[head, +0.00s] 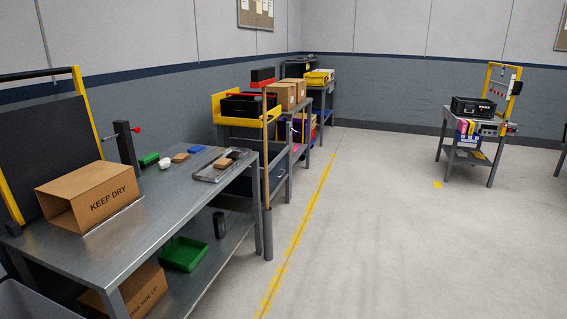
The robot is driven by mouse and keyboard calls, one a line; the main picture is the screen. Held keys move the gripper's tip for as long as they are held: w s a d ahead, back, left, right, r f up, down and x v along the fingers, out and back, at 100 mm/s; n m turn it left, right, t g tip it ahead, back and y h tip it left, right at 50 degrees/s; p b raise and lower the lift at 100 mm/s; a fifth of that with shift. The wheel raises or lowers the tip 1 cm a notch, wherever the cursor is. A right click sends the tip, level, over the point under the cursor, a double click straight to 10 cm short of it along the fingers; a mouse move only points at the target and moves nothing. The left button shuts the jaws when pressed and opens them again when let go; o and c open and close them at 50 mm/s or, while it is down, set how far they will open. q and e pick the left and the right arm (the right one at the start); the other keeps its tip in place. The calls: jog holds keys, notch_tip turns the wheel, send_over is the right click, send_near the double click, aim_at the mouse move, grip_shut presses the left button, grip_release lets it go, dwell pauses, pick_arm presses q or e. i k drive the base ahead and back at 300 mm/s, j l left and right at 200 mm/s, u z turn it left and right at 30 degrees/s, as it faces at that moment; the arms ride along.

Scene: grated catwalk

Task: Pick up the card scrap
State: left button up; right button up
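No piece can be identified for sure as the card scrap. A small flat brown piece (180,157) lies on the metal workbench (150,220) at the left. Another tan piece (225,162) lies in a shallow grey tray (208,175) near the bench's right end. Both are too small to tell whether they are card. Neither of my grippers is in view.
An open cardboard box (90,196) marked KEEP DRY, a green block (149,159) and a blue piece (196,149) share the bench. A green bin (184,254) is on its lower shelf. Open floor (400,255) lies right of the yellow line (300,233).

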aim_at(222, 163)
jog(key=i+l+z, duration=0.3)
jog(key=i, duration=0.5)
jog(key=i+z, duration=0.25)
jog(key=i, duration=0.6)
jog(key=i+l+u, duration=0.2)
jog(key=i, duration=1.45)
jog(key=i+u, duration=0.4)
jog(key=i+l+u, duration=0.15)
jog(key=i+u, duration=0.2)
jog(key=i, duration=0.15)
jog(key=i+l+u, duration=0.25)
jog(key=i+u, duration=0.15)
